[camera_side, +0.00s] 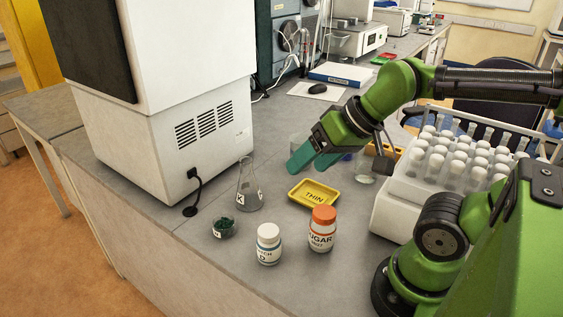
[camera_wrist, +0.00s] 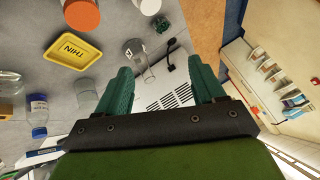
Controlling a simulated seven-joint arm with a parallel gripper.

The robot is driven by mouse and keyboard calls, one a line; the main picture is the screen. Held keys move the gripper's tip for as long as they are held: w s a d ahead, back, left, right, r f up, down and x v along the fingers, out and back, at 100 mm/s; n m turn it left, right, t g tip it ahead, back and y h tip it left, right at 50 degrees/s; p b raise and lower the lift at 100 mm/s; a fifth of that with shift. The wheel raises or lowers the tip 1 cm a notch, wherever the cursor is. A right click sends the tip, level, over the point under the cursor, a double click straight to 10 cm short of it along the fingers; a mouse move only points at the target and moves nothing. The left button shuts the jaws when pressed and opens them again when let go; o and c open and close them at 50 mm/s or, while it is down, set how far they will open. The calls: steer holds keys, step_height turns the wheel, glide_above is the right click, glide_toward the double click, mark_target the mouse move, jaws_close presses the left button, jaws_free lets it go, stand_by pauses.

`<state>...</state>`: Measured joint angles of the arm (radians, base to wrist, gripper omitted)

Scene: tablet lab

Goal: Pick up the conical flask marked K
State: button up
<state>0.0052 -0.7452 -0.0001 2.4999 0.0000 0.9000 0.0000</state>
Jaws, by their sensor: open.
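The conical flask marked K (camera_side: 249,189) is clear glass with a white label. It stands upright on the grey bench beside the white machine. My gripper (camera_side: 303,165) is above the bench, to the right of the flask and apart from it, with teal fingers. In the wrist view my gripper (camera_wrist: 166,84) has its two fingers spread with nothing between them. The flask also shows in the wrist view (camera_wrist: 136,54), just beyond the left finger.
A yellow THIN tray (camera_side: 295,201), a SUGAR jar with orange lid (camera_side: 321,236), a white-capped jar (camera_side: 268,250) and a small dish of dark green material (camera_side: 224,230) stand near the flask. The tall white machine (camera_side: 178,150) is left. A rack of capped tubes (camera_side: 398,192) is right.

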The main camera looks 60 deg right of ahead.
steer(key=w+d+f+m+g, duration=0.2)
steer(key=w+d+m, duration=0.1)
steer(key=w, duration=0.1)
steer(key=m+y, duration=0.2)
steer(key=m, duration=2)
glide_toward(243, 170)
steer(key=w+f, duration=0.2)
steer(key=f, duration=0.1)
steer(key=w+f, duration=0.1)
steer(key=f, duration=0.1)
steer(key=shift+w+a, duration=0.2)
steer(key=shift+x, duration=2.6)
steer(key=shift+s, duration=0.1)
steer(key=shift+c, duration=0.4)
jaws_close()
